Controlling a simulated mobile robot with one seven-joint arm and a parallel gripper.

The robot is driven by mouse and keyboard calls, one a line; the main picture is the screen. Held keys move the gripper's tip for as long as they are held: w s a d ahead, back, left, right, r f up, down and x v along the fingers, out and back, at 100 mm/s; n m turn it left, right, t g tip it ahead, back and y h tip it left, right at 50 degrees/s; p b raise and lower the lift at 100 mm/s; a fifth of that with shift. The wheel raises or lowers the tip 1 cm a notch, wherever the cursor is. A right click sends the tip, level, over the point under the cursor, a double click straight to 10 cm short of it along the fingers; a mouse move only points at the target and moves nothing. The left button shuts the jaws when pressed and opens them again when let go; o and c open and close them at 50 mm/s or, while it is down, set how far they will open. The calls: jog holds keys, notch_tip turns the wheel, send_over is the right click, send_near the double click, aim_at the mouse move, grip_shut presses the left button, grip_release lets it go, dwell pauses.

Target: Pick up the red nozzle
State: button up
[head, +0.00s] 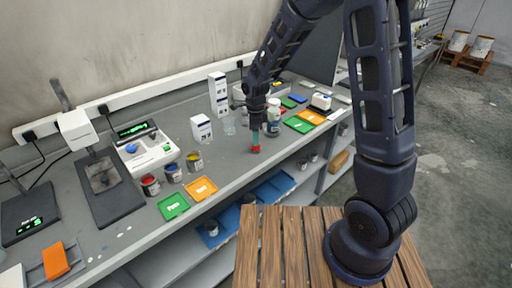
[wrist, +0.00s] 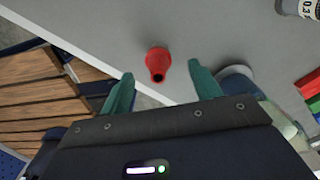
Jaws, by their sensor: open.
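The red nozzle (head: 256,149) stands on the grey bench near its front edge. In the wrist view the red nozzle (wrist: 157,63) shows a wider base and a narrower end with a dark opening toward my gripper. My gripper (wrist: 158,82) is open, with one green finger on each side of the nozzle's line and the nozzle between and just beyond the tips. In the head view my gripper (head: 257,138) points down right above the nozzle. I see no contact between the fingers and the nozzle.
The bench (head: 228,153) also holds a white bottle (head: 273,118) behind my gripper, green (head: 298,125) and orange trays to the right, and paint cans (head: 150,185) to the left. A wooden slatted surface (head: 290,245) is in front.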

jog(key=shift+s+f, duration=0.15)
jog(key=shift+f, duration=2.45)
jog(key=shift+c, duration=0.4)
jog(key=c, duration=1)
